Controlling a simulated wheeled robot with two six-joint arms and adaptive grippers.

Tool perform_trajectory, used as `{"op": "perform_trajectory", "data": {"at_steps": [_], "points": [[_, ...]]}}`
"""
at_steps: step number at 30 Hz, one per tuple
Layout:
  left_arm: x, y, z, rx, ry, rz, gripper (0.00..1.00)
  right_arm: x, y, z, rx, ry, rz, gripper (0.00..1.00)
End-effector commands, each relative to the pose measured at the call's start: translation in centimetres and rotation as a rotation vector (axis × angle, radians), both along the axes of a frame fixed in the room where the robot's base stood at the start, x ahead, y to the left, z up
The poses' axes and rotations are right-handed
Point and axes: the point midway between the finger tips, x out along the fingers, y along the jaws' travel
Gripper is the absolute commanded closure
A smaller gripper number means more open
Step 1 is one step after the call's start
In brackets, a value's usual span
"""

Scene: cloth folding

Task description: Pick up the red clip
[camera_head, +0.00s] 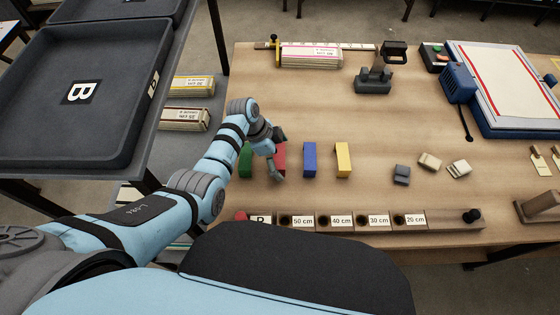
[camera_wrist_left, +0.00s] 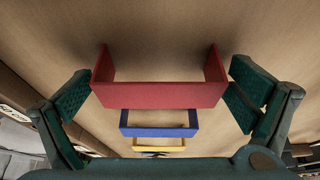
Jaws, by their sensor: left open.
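The red clip (camera_head: 281,158) stands on the wooden table in a row with a green, a blue and a yellow clip. My left gripper (camera_head: 279,160) is right over it and hides part of it in the head view. In the left wrist view the red clip (camera_wrist_left: 160,95) is a U-shaped piece lying between the two fingers of my open left gripper (camera_wrist_left: 158,98). A finger stands near each end of it. I cannot tell whether the fingers touch it. My right gripper is not in view.
The green clip (camera_head: 246,160) is close on the left. The blue clip (camera_head: 309,159) and yellow clip (camera_head: 343,160) stand to the right. A labelled holder rail (camera_head: 390,226) runs along the front edge. Grey and beige blocks (camera_head: 402,175) lie further right.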

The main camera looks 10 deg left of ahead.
Motion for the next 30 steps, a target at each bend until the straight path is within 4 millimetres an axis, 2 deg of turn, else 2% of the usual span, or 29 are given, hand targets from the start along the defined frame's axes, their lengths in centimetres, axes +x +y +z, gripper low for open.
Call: {"op": "perform_trajectory", "data": {"at_steps": [3,10,22,26,29,30], "points": [[0.1,0.0,0.5,0.0,-0.001,-0.001,0.0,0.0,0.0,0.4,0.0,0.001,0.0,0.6],[0.0,0.0,0.6,0.0,-0.001,-0.001,0.29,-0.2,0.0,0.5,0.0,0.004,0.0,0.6],[0.0,0.0,0.9,0.0,-0.001,-0.001,0.29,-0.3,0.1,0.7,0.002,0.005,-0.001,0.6],[0.1,0.0,2.5,0.0,-0.003,-0.001,0.29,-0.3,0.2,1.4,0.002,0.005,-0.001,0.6],[0.1,0.0,5.2,0.0,-0.005,-0.001,0.29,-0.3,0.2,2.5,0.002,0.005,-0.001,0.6],[0.1,0.0,6.8,0.0,-0.006,-0.002,0.29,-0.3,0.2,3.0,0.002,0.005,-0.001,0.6]]}}
